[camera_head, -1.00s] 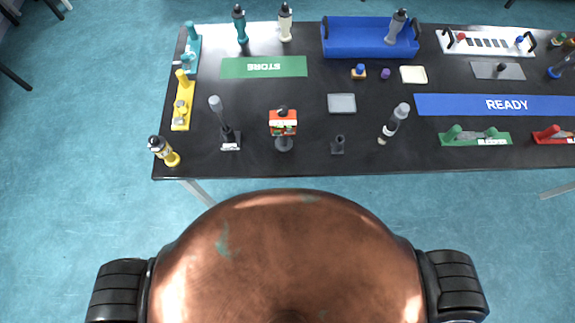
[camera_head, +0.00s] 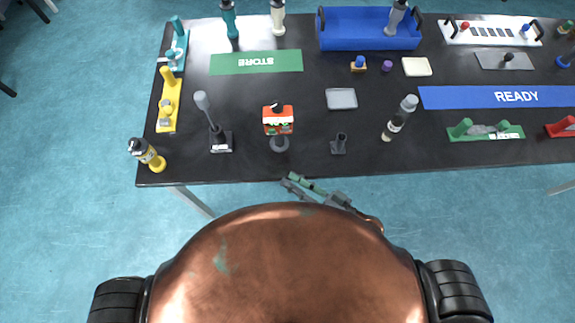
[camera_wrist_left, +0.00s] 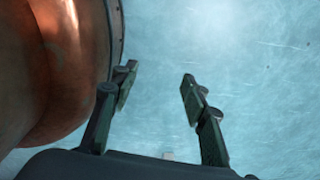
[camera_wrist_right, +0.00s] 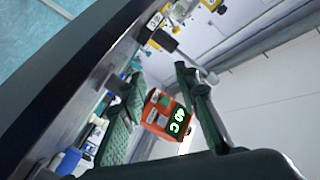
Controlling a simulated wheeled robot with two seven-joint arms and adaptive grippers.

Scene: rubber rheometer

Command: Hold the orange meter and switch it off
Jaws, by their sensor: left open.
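The orange meter (camera_head: 278,121) stands on a dark round-based stand (camera_head: 280,144) near the front edge of the table. It has a black knob (camera_head: 277,105) on top. In the right wrist view the meter (camera_wrist_right: 164,116) shows between the fingers, farther off, with bright characters on a dark display (camera_wrist_right: 178,123). My right gripper (camera_head: 312,189) is open and empty, just in front of the table's front edge, nearer than the meter and apart from it. My left gripper (camera_wrist_left: 158,92) is open and empty over the floor in the left wrist view; the head view does not show it.
The black table (camera_head: 240,170) has a lever-like tool (camera_head: 211,122) left of the meter and a small dark holder (camera_head: 339,145) right of it. A grey pad (camera_head: 341,98) lies behind. A bottle-like tool (camera_head: 400,118) leans farther right. A blue crate (camera_head: 369,42) stands at the back.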

